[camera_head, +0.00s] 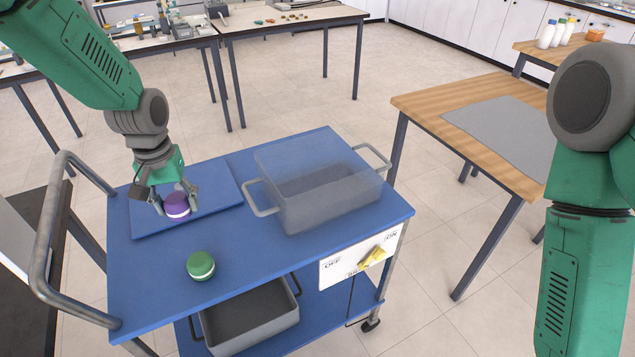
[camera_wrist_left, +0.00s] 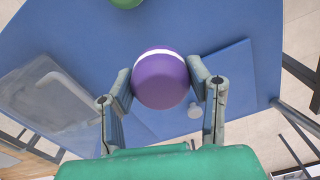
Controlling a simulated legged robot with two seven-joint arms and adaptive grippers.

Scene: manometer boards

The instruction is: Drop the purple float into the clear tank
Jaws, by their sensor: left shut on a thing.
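The purple float (camera_head: 177,206), a ball with a white band, is between the fingers of my left gripper (camera_head: 176,203), over the near part of the blue mat on the cart. In the left wrist view the purple float (camera_wrist_left: 160,80) has a finger of the left gripper (camera_wrist_left: 160,84) touching each side, so the gripper is shut on it. I cannot tell whether the float is clear of the mat. The clear tank (camera_head: 325,205) stands on the cart to the right of the gripper, open at the top and apparently empty. My right arm is at the right edge; its gripper is out of view.
A green float (camera_head: 201,265) sits on the cart top (camera_head: 255,280) in front of the gripper. The tank has side handles. A grey bin (camera_head: 250,318) is on the lower shelf.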

